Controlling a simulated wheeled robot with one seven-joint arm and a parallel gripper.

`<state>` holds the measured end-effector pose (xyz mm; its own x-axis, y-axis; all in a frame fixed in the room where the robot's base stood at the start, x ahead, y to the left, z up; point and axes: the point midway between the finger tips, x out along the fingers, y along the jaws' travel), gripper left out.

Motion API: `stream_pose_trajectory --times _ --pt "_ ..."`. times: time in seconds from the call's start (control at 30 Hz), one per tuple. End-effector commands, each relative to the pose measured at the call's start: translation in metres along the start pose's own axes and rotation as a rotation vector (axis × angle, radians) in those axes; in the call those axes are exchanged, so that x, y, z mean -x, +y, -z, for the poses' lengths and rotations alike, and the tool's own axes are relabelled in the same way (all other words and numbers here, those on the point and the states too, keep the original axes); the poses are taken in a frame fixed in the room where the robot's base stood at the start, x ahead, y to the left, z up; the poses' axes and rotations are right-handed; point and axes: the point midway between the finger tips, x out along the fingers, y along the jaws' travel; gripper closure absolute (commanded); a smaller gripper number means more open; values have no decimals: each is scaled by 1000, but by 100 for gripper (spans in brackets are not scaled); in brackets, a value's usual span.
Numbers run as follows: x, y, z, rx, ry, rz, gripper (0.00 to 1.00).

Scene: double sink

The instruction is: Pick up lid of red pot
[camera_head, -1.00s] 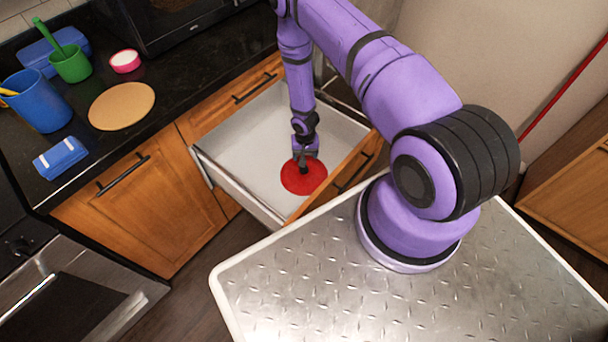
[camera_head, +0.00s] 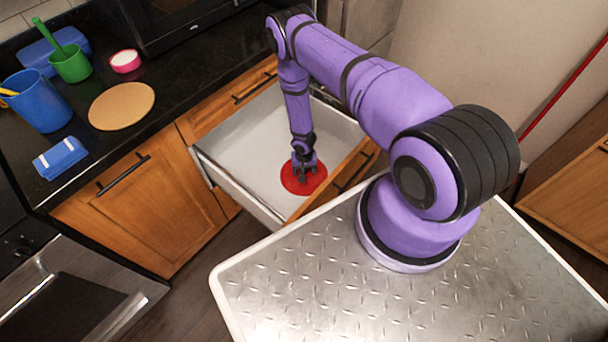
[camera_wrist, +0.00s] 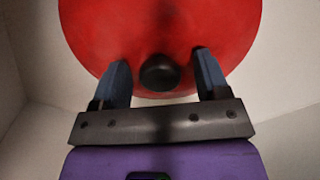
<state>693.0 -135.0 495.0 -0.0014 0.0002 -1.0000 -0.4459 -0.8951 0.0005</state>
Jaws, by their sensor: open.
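The red lid (camera_head: 303,178) is a round disc lying in the open white drawer, near its front. In the wrist view the lid (camera_wrist: 160,30) fills the upper middle, with a black knob (camera_wrist: 159,73) near its lower edge. My gripper (camera_head: 304,172) is over the lid in the head view. In the wrist view my gripper (camera_wrist: 160,78) is open, with one blue-grey finger on each side of the knob. I cannot tell whether the fingers touch the lid. No pot shows apart from the lid.
The drawer (camera_head: 235,150) has white side walls and a wooden front (camera_head: 345,170) close to the lid. The rest of the drawer floor is bare. The black counter (camera_head: 185,75) holds a blue cup (camera_head: 38,103), a green cup (camera_head: 72,66) and a tan disc (camera_head: 121,106).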

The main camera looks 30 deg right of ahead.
Motion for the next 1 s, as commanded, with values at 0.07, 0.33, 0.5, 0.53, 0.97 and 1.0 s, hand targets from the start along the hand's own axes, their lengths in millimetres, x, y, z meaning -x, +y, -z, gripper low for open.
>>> stream_pose_trajectory --times 0.07,0.33,0.5,0.53,0.97,1.0 --pt "0 0 0 0 0 0 31" --pt "0 0 0 0 0 0 66" --pt "0 0 0 0 0 0 93" --pt "0 0 0 0 0 0 93" --pt "18 -1 1 -2 2 1 93" --pt "24 -1 1 -1 2 1 93"
